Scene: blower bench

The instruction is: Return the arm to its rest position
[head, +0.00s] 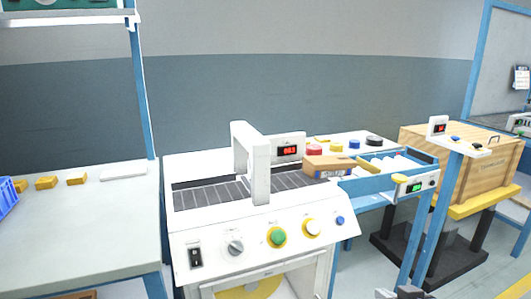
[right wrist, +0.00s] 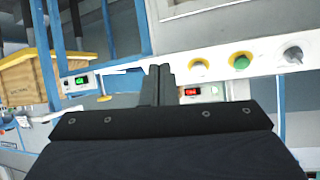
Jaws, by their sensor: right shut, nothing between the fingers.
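My right gripper (right wrist: 159,84) shows in the right wrist view with its two dark fingers together and nothing between them. It points toward the front of the white machine, near the knobs and the red display. In the head view, only a small part of my right gripper (head: 402,293) shows at the bottom edge, right of the machine. The rest of that arm is out of the picture. My left gripper is not in view.
The white machine (head: 215,223) with an arch and slatted belt stands in the middle. A brown box (head: 328,166) sits at its right end. A wooden crate (head: 467,170) stands at the right. A table (head: 80,215) with yellow blocks is at the left. Blue posts rise near my right gripper.

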